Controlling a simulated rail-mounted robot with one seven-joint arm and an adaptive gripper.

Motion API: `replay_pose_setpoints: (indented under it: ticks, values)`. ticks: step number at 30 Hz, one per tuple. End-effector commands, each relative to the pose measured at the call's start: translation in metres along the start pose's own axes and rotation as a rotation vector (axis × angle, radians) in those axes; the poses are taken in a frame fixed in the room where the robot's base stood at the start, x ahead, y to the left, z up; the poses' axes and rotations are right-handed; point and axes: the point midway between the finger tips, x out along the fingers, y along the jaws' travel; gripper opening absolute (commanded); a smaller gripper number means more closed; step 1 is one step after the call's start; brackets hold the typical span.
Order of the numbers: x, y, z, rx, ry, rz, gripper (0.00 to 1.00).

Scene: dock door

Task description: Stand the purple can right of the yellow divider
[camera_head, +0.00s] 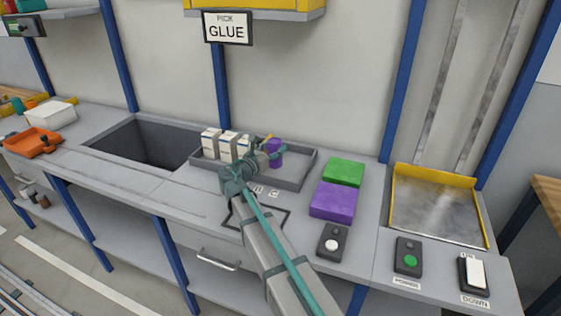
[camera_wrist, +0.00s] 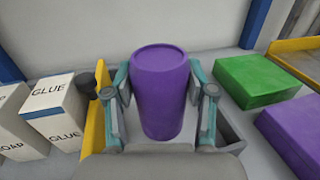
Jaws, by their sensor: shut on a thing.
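The purple can (camera_wrist: 161,95) stands upright between the fingers of my gripper (camera_wrist: 162,100), which is shut on it. In the head view the can (camera_head: 275,153) is over the grey tray, just right of the yellow divider (camera_head: 265,139), which my gripper (camera_head: 268,155) partly hides. In the wrist view the yellow divider (camera_wrist: 96,110) is left of the can, beside my left finger. I cannot tell whether the can's base touches the tray floor. The grey tray (camera_head: 303,168) holds white cartons left of the divider.
Green (camera_head: 343,172) and purple (camera_head: 332,201) blocks lie right of the tray. An open sink-like bin (camera_head: 150,140) is left.

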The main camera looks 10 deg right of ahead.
Motion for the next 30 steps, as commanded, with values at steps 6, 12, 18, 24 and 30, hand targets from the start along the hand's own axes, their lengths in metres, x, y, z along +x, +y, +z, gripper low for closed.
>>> replay_pose_setpoints:
  ticks: [6, 12, 18, 24, 30]
  values:
    - [0.011, -0.009, -0.017, -0.001, -0.001, 0.001, 0.10]
    - [0.018, -0.016, -0.028, -0.001, -0.001, 0.000, 0.10]
    - [0.018, -0.015, -0.054, -0.001, -0.001, 0.001, 0.10]
    - [0.018, -0.015, -0.058, 0.000, -0.001, 0.001, 0.10]
    - [0.018, -0.015, -0.060, 0.000, -0.001, 0.001, 0.10]
